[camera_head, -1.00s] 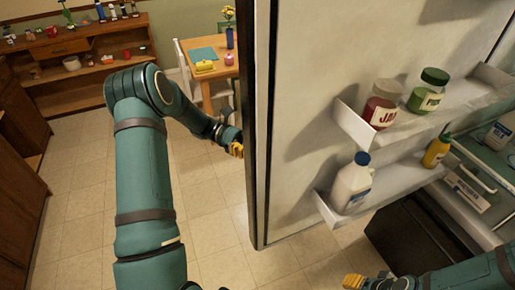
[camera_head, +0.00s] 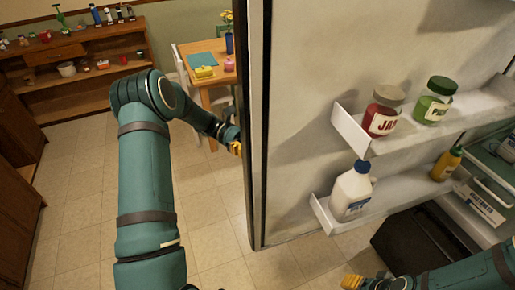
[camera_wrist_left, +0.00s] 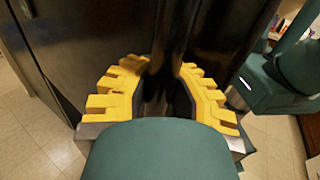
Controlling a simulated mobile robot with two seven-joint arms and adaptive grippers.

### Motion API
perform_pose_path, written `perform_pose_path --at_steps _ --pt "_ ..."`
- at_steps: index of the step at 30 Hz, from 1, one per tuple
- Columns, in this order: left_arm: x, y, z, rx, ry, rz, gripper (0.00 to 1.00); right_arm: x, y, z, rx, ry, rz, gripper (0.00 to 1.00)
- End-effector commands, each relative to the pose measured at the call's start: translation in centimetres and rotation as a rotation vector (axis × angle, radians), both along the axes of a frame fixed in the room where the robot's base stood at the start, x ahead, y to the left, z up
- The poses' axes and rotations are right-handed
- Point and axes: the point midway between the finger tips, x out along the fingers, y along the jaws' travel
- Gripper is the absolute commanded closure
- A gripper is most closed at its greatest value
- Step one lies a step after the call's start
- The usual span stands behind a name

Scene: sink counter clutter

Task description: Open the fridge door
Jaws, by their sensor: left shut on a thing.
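The fridge door (camera_head: 300,130) stands open in the head view, its pale inner side facing me and its dark outer edge toward the left. My left gripper (camera_head: 236,147) reaches around the far side of that edge and is partly hidden by it. In the left wrist view, my left gripper (camera_wrist_left: 165,95) is shut on the dark vertical door handle (camera_wrist_left: 165,65), with a yellow finger on each side. My right gripper (camera_head: 352,282) shows only as yellow fingertips at the bottom of the head view. Its opening cannot be made out.
Door shelves hold a jam jar (camera_head: 382,115), a green-lidded jar (camera_head: 433,103), a white bottle (camera_head: 351,190) and a yellow bottle (camera_head: 446,164). The fridge interior (camera_head: 495,165) shows at right. A wooden table (camera_head: 215,92) stands beyond the door. Tiled floor (camera_head: 90,200) is clear at left.

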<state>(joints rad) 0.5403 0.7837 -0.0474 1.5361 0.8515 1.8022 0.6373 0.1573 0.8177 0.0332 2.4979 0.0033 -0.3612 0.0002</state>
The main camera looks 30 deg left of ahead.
Motion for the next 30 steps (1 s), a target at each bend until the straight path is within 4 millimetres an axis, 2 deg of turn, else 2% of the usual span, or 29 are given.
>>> perform_pose_path --at_steps 1,12,13,15,16,30 --pt "-0.38 0.64 -0.21 0.006 0.009 0.002 1.0 0.0 -0.01 0.0 0.0 0.0 0.0 0.53" --pt "-0.37 0.65 -0.18 0.007 0.008 0.002 1.0 0.0 -0.01 0.0 0.0 0.0 0.0 0.53" --pt "-0.36 0.65 -0.18 0.006 0.008 0.002 0.78 0.0 -0.01 0.0 0.0 0.0 0.0 0.53" --pt "-0.31 0.59 -0.16 0.006 0.006 0.003 0.54 0.0 -0.01 0.0 0.0 0.0 0.0 0.53" --pt "-0.29 0.55 -0.15 0.006 0.006 0.003 0.47 0.0 -0.01 0.0 0.0 0.0 0.0 0.53" --pt "-0.11 0.21 -0.09 0.003 0.003 0.001 0.47 0.0 -0.01 0.0 0.0 0.0 0.0 0.53"
